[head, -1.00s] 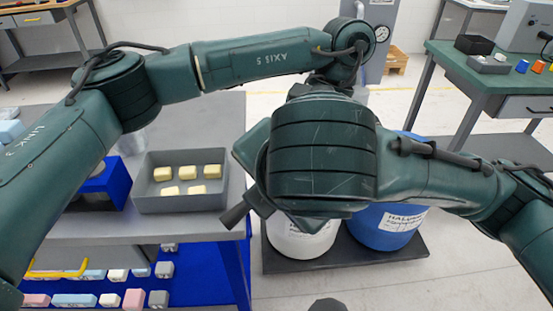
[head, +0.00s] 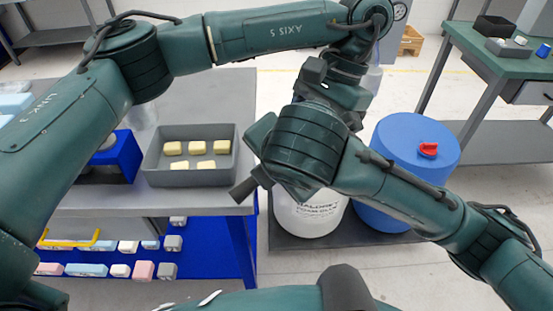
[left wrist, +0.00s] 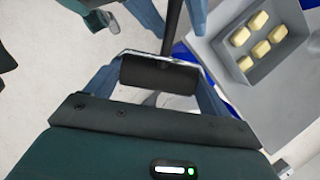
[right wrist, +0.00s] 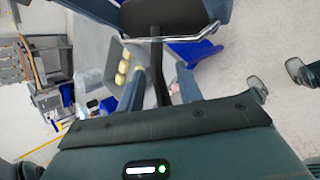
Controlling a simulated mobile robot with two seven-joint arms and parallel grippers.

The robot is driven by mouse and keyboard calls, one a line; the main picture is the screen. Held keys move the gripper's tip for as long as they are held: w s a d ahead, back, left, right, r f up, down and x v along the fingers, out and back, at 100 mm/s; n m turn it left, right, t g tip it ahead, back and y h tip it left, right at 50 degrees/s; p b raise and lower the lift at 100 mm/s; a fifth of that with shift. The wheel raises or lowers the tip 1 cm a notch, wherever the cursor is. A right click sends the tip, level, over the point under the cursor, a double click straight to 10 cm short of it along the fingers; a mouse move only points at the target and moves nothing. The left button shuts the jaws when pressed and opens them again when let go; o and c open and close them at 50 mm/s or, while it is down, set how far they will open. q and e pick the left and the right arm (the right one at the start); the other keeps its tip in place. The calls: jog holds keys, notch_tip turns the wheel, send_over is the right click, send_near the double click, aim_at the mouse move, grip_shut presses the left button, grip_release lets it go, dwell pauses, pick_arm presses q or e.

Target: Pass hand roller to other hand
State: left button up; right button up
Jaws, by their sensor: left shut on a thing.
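The hand roller has a black cylinder (left wrist: 158,75), a thin metal frame and a dark handle. My left gripper (left wrist: 160,80) is shut on the cylinder, with a finger at each end. In the right wrist view the handle (right wrist: 156,50) points down between the two fingers of my right gripper (right wrist: 161,80). These fingers stand apart, with gaps beside the handle, so it looks open around it. The right fingers also show at the top of the left wrist view. In the head view my wrists (head: 305,140) hide the roller and fingers.
A grey tray (head: 152,172) with several yellow foam blocks stands on the grey workbench (head: 200,100) at left. A blue drum (head: 410,145) and a white drum (head: 308,218) stand beyond my right arm. A green bench (head: 475,45) is at far right.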

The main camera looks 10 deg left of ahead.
grip_shut()
pick_arm(q)
jog(key=o, duration=1)
jog(key=shift+o, duration=0.2)
